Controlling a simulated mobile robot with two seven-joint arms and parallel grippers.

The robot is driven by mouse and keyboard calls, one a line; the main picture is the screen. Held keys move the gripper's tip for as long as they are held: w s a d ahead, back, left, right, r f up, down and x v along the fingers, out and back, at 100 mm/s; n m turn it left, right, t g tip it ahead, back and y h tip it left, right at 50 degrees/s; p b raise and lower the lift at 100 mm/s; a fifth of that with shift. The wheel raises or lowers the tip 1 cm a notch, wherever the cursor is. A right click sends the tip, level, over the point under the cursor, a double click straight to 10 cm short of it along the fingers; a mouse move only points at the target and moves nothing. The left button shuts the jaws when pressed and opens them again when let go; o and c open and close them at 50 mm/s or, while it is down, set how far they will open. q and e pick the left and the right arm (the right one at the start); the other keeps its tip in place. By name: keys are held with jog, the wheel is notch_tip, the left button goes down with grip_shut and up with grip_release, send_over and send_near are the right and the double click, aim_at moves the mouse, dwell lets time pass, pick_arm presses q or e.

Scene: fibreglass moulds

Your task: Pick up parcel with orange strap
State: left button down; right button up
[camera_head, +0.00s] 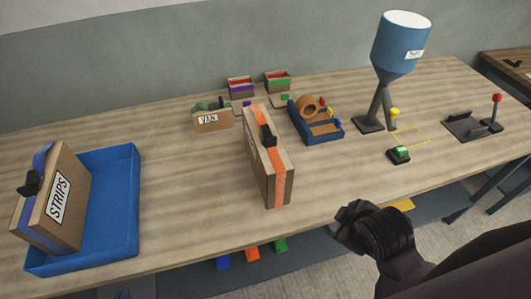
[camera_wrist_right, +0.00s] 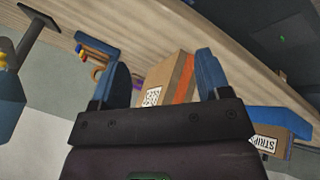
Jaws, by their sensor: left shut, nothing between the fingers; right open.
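The parcel with the orange strap (camera_head: 262,160) is a brown cardboard box standing upright near the table's front edge, with a dark handle on top. It also shows in the right wrist view (camera_wrist_right: 156,80), between my right fingers in the picture but well beyond them. My right gripper (camera_wrist_right: 158,72) is open and empty, with two blue fingers.
A blue tray (camera_head: 122,215) with a purple-strapped STRIPS box (camera_head: 62,200) stands at left. A VAN box (camera_head: 212,122), a blue tape holder (camera_head: 318,132) and small bins (camera_head: 278,82) stand behind. A blue hopper (camera_head: 398,48) stands at right. Table around the parcel's front is clear.

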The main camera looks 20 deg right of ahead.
jog(key=w+a+r+n+t, duration=0.45)
jog(key=w+n, duration=0.55)
jog(key=n, duration=0.4)
jog(key=n+t+y, duration=0.1)
jog(key=n+t, duration=0.2)
jog(key=n, duration=1)
send_near(266, 129)
jog(key=shift+s+d+g, duration=0.15)
jog(key=shift+s+d, duration=0.15)
jog(key=shift+s, duration=0.25)
jog(key=shift+s+d+g, duration=0.1)
jog(key=shift+s+d, duration=0.2)
jog(key=shift+s, duration=0.25)
jog(key=shift+w+a+r+n, duration=0.2)
jog(key=shift+w+a+n, duration=0.15)
jog(key=shift+n, duration=0.25)
jog(key=shift+a+r+p+x, duration=0.15)
jog(key=shift+x, duration=2.5)
jog(key=shift+a+r+p+x, duration=0.1)
jog(key=shift+r+p+x, duration=0.05)
jog(key=shift+x, duration=2.55)
jog(key=shift+c, duration=0.4)
grip_shut()
jog(key=shift+w, duration=0.1)
